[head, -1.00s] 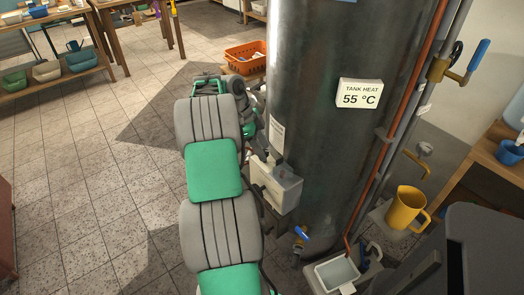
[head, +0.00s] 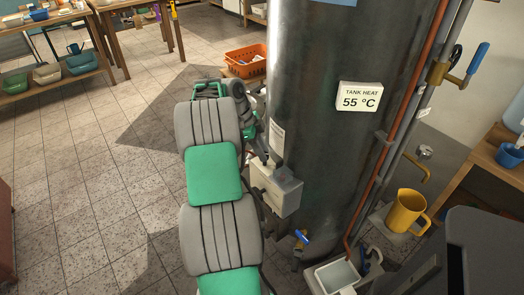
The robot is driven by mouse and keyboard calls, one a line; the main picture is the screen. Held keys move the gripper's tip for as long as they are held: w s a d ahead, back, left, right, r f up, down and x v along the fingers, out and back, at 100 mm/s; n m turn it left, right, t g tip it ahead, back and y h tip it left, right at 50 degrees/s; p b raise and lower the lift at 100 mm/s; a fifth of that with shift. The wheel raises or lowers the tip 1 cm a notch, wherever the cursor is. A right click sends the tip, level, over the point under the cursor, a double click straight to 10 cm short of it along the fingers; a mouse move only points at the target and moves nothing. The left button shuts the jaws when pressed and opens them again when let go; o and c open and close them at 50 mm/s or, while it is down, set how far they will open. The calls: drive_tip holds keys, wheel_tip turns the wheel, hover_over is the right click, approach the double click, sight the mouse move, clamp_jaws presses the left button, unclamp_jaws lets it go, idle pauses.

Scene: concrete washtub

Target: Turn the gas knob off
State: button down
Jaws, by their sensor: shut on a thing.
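The pale grey gas control box (head: 283,193) is fixed low on the front of the tall dark metal tank (head: 325,120). My gripper (head: 270,163) is at the top left of this box, at the end of my grey and green arm, which reaches up and bends over toward the tank. The gripper looks shut on the gas knob on top of the box. The knob is small and mostly hidden by the fingers, so its turned position cannot be told.
A blue-handled valve (head: 301,237) sits below the box. A grey basin (head: 337,275) and yellow jug (head: 405,210) stand to the right. An orange basket (head: 245,58) is behind my arm. The tiled floor at left is clear.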

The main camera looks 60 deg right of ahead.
drive_tip(key=shift+n+b, duration=0.3)
drive_tip(key=n+h+b, duration=0.1)
drive_tip(key=n+b, duration=0.1)
drive_tip(key=n, duration=0.1)
drive_tip(key=shift+s+a+f+t, duration=0.1)
drive_tip(key=shift+a+t, duration=0.05)
drive_tip(key=shift+t, duration=0.15)
drive_tip(key=n+b, duration=0.1)
drive_tip(key=n, duration=0.1)
drive_tip(key=n+t+h+b, duration=0.1)
drive_tip(key=n, duration=0.2)
drive_tip(key=shift+s+a+h, duration=0.1)
drive_tip(key=shift+s+h, duration=0.1)
drive_tip(key=shift+h, duration=0.1)
drive_tip(key=n+t, duration=0.1)
drive_tip(key=n, duration=0.1)
drive_tip(key=n+t, duration=0.1)
drive_tip(key=n, duration=0.1)
drive_tip(key=shift+s+n+h, duration=0.2)
drive_tip(key=shift+n+h, duration=0.1)
drive_tip(key=n+t, duration=0.1)
drive_tip(key=n, duration=0.3)
drive_tip(key=shift+s+n+t, duration=0.1)
drive_tip(key=shift+n+t, duration=0.2)
drive_tip(key=shift+t, duration=0.1)
drive_tip(key=c, duration=1.1)
unclamp_jaws()
drive_tip(key=shift+c, duration=0.2)
